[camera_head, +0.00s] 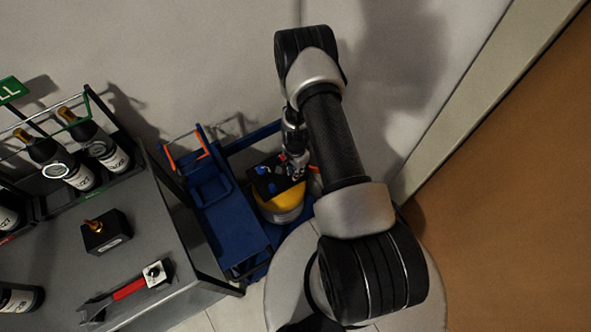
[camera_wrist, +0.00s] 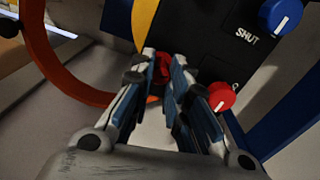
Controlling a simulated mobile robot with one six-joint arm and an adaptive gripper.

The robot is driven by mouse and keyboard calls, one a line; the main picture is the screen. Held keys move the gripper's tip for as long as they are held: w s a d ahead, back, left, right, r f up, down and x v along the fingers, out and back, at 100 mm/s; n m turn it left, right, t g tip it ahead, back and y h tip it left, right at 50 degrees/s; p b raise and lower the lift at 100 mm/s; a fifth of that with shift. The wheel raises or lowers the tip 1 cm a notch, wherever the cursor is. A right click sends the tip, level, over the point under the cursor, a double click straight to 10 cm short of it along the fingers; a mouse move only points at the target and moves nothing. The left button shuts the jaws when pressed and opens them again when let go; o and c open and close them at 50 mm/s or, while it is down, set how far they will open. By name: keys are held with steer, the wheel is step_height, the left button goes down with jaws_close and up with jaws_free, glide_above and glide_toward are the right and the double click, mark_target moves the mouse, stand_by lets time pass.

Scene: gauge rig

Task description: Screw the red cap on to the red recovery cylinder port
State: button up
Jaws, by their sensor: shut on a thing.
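My gripper (camera_wrist: 168,66) is shut on the red cap (camera_wrist: 163,74), which shows as a small red patch between the fingertips. The fingertips are close against the black manifold panel (camera_wrist: 200,42) on the yellow and grey recovery cylinder (camera_head: 281,204). The fingers hide most of the cap and whatever port lies behind it, so I cannot tell whether the cap touches the port. In the head view my gripper (camera_head: 297,168) is over the panel (camera_head: 270,181), mostly covered by my arm.
A blue knob (camera_wrist: 281,15) marked SHUT and a red knob (camera_wrist: 221,96) stand on the panel, the red one close beside the right finger. A red-orange hose (camera_wrist: 62,85) curves at left. The blue cart (camera_head: 225,220) and grey bench (camera_head: 180,215) are left of the cylinder.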

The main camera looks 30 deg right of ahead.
steer(key=shift+m, duration=1.2)
steer(key=m, duration=0.3)
steer(key=shift+m, duration=1.1)
steer(key=shift+m, duration=1.4)
steer(key=o, duration=0.6)
steer(key=o, duration=0.5)
